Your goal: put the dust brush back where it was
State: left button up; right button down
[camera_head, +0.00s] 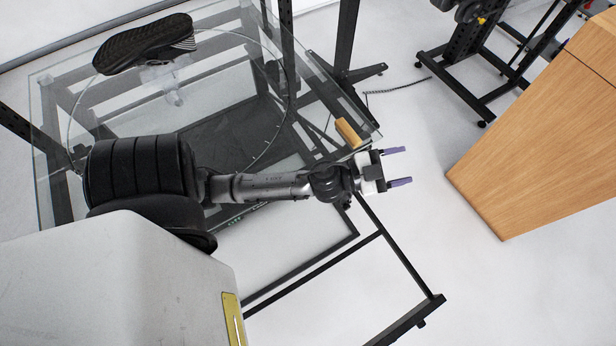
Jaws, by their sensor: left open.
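A small tan, block-shaped thing (348,132), which looks like the dust brush, lies at the right corner of the glass table. Its bristles cannot be made out. My left gripper (398,166) has purple fingertips that point right and stand apart, with nothing between them. It is just beyond the table's right corner, to the right of and a little below the tan thing, and apart from it. My right gripper is not in view.
The glass table (52,150) has a round glass turntable on it. A black shoe (145,43) rests on a clear stand there. A wooden cabinet or table (540,140) stands at the right. Black frame bars (400,262) lie below my gripper. Pale floor is open between.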

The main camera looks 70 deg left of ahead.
pick_arm(q)
jog(key=s+f+n+g+y, duration=0.65)
jog(key=s+f+g, duration=0.25)
jog(key=s+f, duration=0.25)
jog(key=s+d+f+m+g+h, duration=0.1)
jog(key=s+d+f+g+h, duration=0.1)
jog(key=s, duration=0.3)
jog(key=s+d+f+g+h, duration=0.2)
jog(key=s+d+g, duration=0.1)
jog(key=s+g, duration=0.2)
jog(key=shift+s+d+m, duration=0.35)
jog(key=shift+s+d, duration=0.05)
jog(key=shift+s, duration=0.2)
jog(key=shift+f, duration=0.1)
